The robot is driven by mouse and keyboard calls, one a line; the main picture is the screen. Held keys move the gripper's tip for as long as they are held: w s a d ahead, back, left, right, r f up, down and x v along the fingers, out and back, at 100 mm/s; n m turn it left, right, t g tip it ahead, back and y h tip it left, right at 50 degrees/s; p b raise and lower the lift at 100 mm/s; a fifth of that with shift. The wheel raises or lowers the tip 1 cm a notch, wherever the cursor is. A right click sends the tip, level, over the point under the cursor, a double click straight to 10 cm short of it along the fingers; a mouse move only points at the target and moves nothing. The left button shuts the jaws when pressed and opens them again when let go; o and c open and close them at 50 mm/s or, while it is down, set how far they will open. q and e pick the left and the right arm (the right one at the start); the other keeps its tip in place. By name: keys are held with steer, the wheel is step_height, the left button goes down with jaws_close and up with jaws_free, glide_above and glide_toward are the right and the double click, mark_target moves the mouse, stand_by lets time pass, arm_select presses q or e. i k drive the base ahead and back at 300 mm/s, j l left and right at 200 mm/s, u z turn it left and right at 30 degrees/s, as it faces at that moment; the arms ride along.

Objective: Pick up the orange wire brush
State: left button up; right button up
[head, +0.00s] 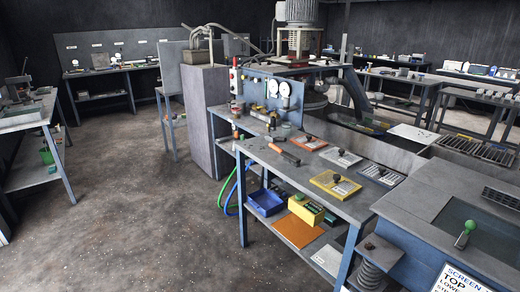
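A long tool with orange and dark parts (284,155) lies on the grey top of the blue-legged workbench (262,153), left of the coloured panels. It looks like the orange wire brush, but its bristles are too small to make out. A smaller orange-red item (238,135) lies near the bench's far left end, and I cannot tell what it is. Neither of my grippers is in the head view.
Small dark-knobbed items and flat panels, including a yellow one (335,184), crowd the bench's right part. A blue bin (266,202) and a yellow box (306,209) sit on the lower shelf. A concrete pillar (207,120) stands behind. Floor (130,220) left is clear.

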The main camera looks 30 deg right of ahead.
mark_target(295, 161)
steer(key=i, duration=0.7)
steer(key=i+j+z, duration=0.15)
steer(key=i, duration=0.6)
